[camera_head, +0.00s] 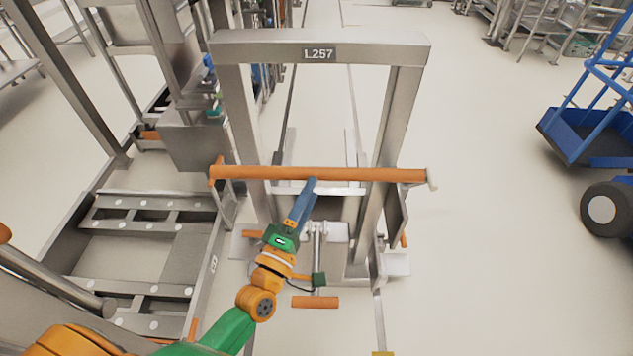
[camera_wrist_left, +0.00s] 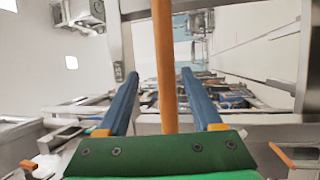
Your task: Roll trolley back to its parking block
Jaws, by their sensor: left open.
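The trolley is a grey metal frame (camera_head: 222,120) with the label L257 on its top beam, upright in the middle of the head view. An orange handle bar (camera_head: 250,173) runs across it. My left gripper (camera_head: 312,183) reaches up to the bar near its middle and is open. In the left wrist view the bar (camera_wrist_left: 164,50) passes between the two blue fingers of the gripper (camera_wrist_left: 160,72), with gaps on both sides. I cannot clearly make out a parking block. My right gripper is not in view.
A blue cart (camera_head: 590,130) with black wheels stands at the right. The pale floor (camera_head: 480,190) between trolley and cart is clear. An orange pedal-like bar (camera_head: 315,302) sits low under my left arm.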

